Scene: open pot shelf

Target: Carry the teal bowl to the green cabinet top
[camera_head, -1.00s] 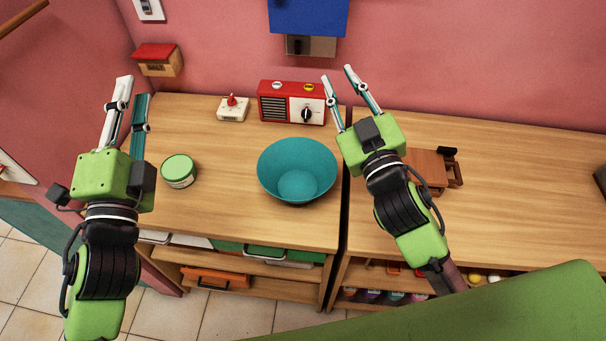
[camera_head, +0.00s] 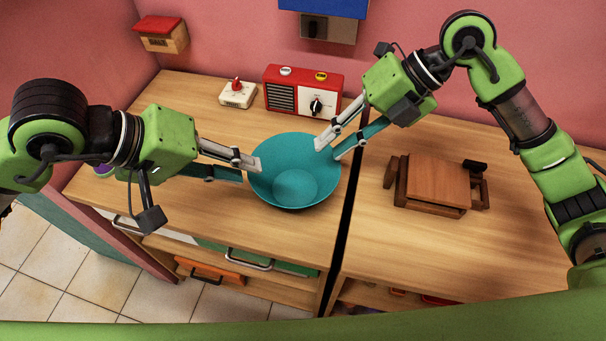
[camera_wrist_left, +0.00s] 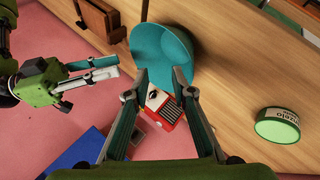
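The teal bowl (camera_head: 293,185) stands upright on the wooden counter, and it also shows in the left wrist view (camera_wrist_left: 165,45). My left gripper (camera_head: 250,169) reaches in from the left with its fingers apart at the bowl's left rim. In the left wrist view my left gripper (camera_wrist_left: 160,72) is open, with the bowl just beyond and between the fingertips. My right gripper (camera_head: 328,149) is open at the bowl's right back rim, fingers apart. Contact with the rim is unclear on both sides. I cannot make out a green cabinet top for certain.
A red radio (camera_head: 303,91) and a white timer (camera_head: 237,94) stand behind the bowl. A wooden stand (camera_head: 437,184) is on the right counter, past a dark gap. A green tin (camera_wrist_left: 277,125) stands to the left, mostly hidden in the head view. Drawers are below.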

